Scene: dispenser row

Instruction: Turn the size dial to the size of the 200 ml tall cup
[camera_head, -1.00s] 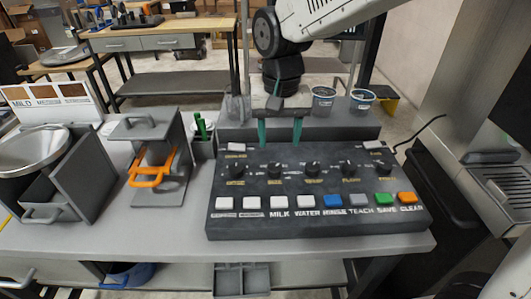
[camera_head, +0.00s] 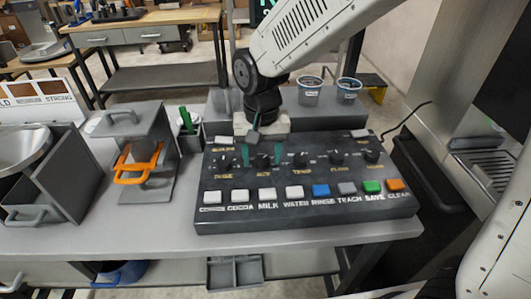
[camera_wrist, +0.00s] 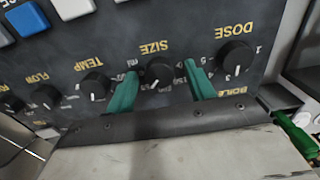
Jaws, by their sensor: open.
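In the wrist view, which sees the panel upside down, my gripper (camera_wrist: 160,82) is open, with one green finger on each side of this dial. I cannot tell whether the fingers touch it. In the head view my gripper (camera_head: 262,155) is over the dial row and partly hides the size dial. Two cups (camera_head: 310,90) (camera_head: 348,92) stand on the ledge behind the panel; their marks are too small to read.
The dose dial (camera_wrist: 236,54) and temp dial (camera_wrist: 96,84) flank the size dial closely. A row of coloured buttons (camera_head: 321,190) runs along the panel's front. A grey stand with an orange handle (camera_head: 137,165) and a green-handled tool (camera_head: 186,118) are on the left.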

